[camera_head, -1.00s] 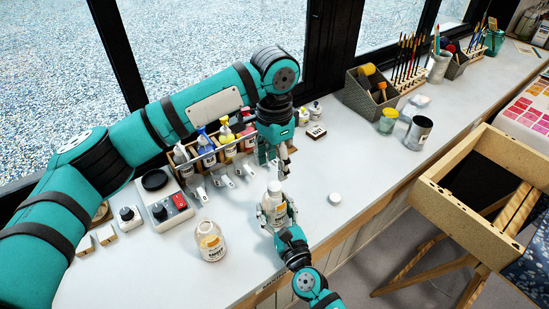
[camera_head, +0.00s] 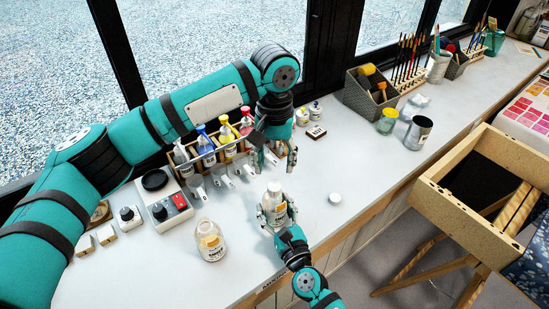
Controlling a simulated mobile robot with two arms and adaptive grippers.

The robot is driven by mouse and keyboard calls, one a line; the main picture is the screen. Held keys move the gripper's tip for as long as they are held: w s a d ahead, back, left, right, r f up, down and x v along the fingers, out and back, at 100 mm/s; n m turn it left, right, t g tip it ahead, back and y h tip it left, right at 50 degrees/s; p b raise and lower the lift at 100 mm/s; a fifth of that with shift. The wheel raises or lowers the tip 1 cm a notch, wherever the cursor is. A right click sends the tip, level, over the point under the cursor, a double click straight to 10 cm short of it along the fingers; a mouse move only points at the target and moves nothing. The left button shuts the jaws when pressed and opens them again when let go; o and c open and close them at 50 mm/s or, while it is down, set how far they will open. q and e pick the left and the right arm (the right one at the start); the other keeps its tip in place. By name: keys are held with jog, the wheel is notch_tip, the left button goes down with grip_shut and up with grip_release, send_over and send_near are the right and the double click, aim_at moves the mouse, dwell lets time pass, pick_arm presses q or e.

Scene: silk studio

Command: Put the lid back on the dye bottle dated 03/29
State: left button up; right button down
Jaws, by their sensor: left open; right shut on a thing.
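A small clear bottle (camera_head: 272,206) with a pale label stands upright near the table's front edge, with a white lid (camera_head: 274,188) on its top. My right gripper (camera_head: 276,217) is shut around this bottle from the front. My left gripper (camera_head: 276,160) is open and empty, above and behind the lid and apart from it. A second bottle (camera_head: 211,242) with a yellowish label stands to the left, its mouth showing no lid. A loose white lid (camera_head: 335,198) lies on the table to the right. The dates on the labels are too small to read.
The table around the loose lid is clear.

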aim_at(274, 186)
pick_arm(q)
notch_tip(274, 186, down, 8)
jog(key=shift+r, duration=0.15)
dwell(0.4)
grip_shut()
jog(key=m, duration=0.5)
jog(key=shift+m, duration=0.4)
jog(key=m, duration=0.5)
jog(key=shift+m, duration=0.4)
jog(key=shift+o, duration=0.6)
grip_release()
jog(key=shift+r, duration=0.1)
notch_tip(274, 186, up, 12)
